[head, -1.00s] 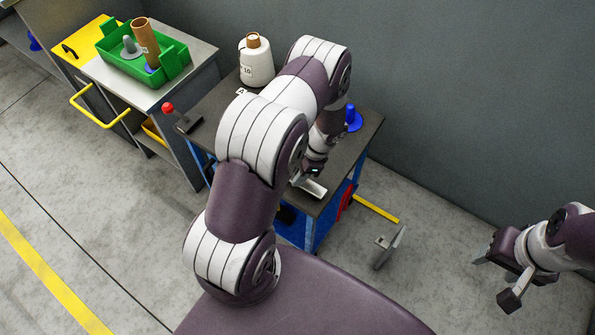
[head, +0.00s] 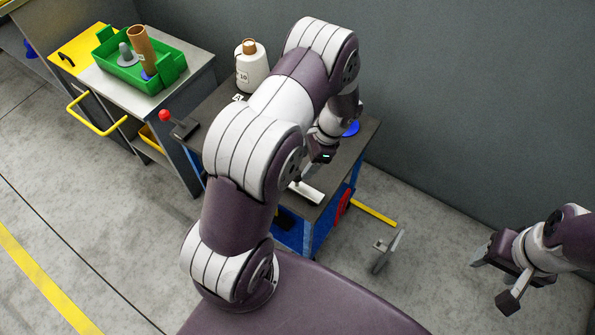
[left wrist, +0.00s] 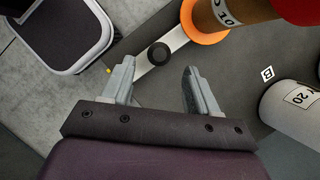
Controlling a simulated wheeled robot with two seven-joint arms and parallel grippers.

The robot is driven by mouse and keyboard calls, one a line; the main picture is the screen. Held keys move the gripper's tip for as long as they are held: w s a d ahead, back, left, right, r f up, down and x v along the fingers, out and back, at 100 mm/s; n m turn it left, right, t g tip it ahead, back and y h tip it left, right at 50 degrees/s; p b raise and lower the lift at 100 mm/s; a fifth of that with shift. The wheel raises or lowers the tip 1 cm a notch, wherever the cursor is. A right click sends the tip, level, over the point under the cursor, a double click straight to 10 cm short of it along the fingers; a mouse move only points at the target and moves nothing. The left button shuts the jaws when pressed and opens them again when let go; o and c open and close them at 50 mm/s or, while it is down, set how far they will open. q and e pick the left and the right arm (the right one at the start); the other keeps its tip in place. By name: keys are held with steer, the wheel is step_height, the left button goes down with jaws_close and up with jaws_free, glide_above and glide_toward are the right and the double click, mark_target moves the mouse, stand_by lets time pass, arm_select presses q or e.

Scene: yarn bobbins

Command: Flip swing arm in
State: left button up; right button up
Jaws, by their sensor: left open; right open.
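In the left wrist view a flat silver swing arm (left wrist: 181,38) with a black round knob (left wrist: 158,54) runs diagonally over the dark table top to an orange disc (left wrist: 205,24). A brown tube (left wrist: 222,14) marked 10 stands on the disc. My left gripper (left wrist: 160,80) is open and empty, its two fingers apart just below the bar in that view. In the head view my left gripper (head: 322,158) is partly hidden by its own wrist, above the table. A pale flat bar (head: 306,192) shows at the table's front edge there. My right gripper (head: 492,275) is open and empty, off to the right.
A white cone (left wrist: 297,108) stands at right in the wrist view. In the head view another white cone (head: 252,68), a red-knobbed lever (head: 166,116) and a blue piece (head: 351,129) are on the table. A green crate (head: 137,68) sits on the left cart.

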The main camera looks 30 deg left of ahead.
arm_select(q)
steer(key=v, duration=0.4)
steer(key=shift+w+r, duration=0.1)
steer(key=shift+r, duration=0.1)
steer(key=s+d+r+n+t+h+p, duration=0.1)
steer(key=s+d+r+n+t+p, duration=0.1)
steer(key=s+r, duration=0.4)
steer(key=s+d+r+n+t+h+p, duration=0.2)
steer(key=s+d+r+n, duration=0.3)
steer(key=r, duration=0.7)
steer(key=shift+s+n+p, duration=0.35)
steer(key=shift+n, duration=0.75)
